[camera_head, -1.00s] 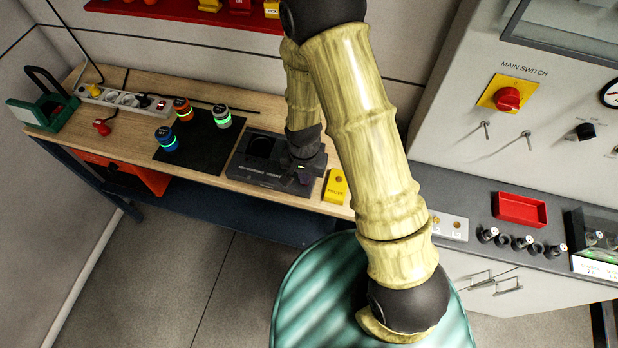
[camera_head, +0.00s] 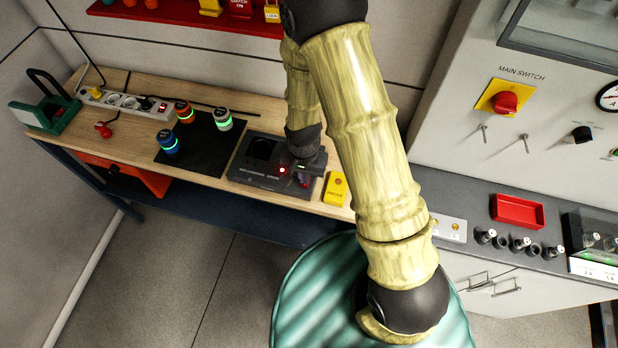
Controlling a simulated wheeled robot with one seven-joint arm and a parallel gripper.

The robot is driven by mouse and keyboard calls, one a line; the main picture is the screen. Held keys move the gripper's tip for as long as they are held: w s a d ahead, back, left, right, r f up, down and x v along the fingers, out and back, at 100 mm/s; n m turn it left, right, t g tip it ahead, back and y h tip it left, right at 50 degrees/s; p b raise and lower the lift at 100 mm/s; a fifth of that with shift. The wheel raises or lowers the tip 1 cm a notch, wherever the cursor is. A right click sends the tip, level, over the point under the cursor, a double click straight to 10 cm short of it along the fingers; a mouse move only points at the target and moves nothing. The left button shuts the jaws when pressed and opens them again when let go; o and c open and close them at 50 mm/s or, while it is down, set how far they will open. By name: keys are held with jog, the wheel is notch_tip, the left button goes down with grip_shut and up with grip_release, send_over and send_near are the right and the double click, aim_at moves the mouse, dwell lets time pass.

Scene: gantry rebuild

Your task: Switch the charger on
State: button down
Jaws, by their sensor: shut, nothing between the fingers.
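The charger (camera_head: 250,178) is a dark flat box on the wooden bench, with a round recess in its top. A small red light (camera_head: 283,170) glows on its front right part. My gripper (camera_head: 304,181) is shut and empty at the charger's right front end, just right of the red light. Its fingertips are small and dark here, and I cannot tell whether they touch the charger. My wrist and arm hide the charger's back right corner.
A yellow box (camera_head: 335,189) stands close right of the gripper. A black mat (camera_head: 193,152) with several ringed canisters lies left of the charger. A white power strip (camera_head: 128,103) is at the back left. The grey cabinet (camera_head: 460,110) stands on the right.

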notch_tip(320, 180, up, 5)
jog(key=p, duration=0.3)
dwell(0.4)
jog(key=shift+w+d, duration=0.1)
jog(key=shift+w, duration=0.05)
dwell(0.3)
jog(key=s+d+r+n+t+b, duration=0.1)
jog(key=s+d+r+n+b, duration=0.1)
jog(key=s+d+r+b, duration=0.1)
jog(key=s+d+r+n+t+b, duration=0.1)
jog(key=s+d+r+n+b, duration=0.1)
jog(key=d+r, duration=0.6)
jog(key=s+d+b, duration=0.1)
jog(key=b, duration=0.1)
jog(key=shift+d+r+t+b, duration=0.25)
jog(key=shift+r+t+b, duration=0.05)
jog(key=shift+b, duration=0.05)
jog(key=shift+s, duration=0.15)
